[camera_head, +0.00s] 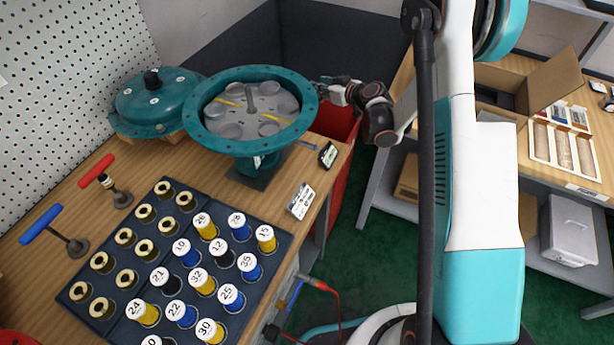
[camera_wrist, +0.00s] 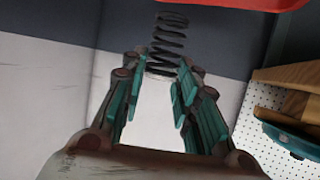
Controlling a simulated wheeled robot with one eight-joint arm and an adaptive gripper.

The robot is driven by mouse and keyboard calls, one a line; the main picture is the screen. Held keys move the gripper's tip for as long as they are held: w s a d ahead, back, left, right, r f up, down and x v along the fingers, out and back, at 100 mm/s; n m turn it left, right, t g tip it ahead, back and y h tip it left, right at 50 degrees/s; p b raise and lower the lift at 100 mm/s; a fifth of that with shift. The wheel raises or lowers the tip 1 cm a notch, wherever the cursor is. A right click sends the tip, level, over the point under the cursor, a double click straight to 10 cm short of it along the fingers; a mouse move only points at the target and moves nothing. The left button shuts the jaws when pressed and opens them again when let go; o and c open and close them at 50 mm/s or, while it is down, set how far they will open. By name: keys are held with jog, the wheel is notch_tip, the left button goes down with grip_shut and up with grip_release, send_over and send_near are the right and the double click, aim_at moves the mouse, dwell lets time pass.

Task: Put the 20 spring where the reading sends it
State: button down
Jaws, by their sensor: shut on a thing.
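My gripper (camera_head: 330,90) is beside the right rim of the teal round housing (camera_head: 197,128), above the red bin (camera_head: 342,165). In the wrist view my gripper (camera_wrist: 158,88) is shut on a black coil spring (camera_wrist: 170,38), which sticks out past the fingertips. No number shows on this spring, so I cannot tell its label. The housing is open, with several round pockets inside. A small dark device (camera_head: 328,155) lies near the bench edge; its reading is too small to make out. A white card (camera_head: 301,201) lies in front of it.
A teal cover (camera_head: 160,100) stands behind left. Red (camera_head: 97,170) and blue (camera_head: 42,223) handled tools stand at left. A side bench (camera_head: 550,182) is at right.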

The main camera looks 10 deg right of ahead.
aim_at(322, 101)
jog(key=shift+f+b, duration=1.45)
jog(key=shift+f, duration=1.55)
jog(key=c, duration=1.2)
grip_release()
jog(key=shift+o, duration=0.2)
jog(key=v, duration=1.2)
jog(key=shift+f, duration=0.1)
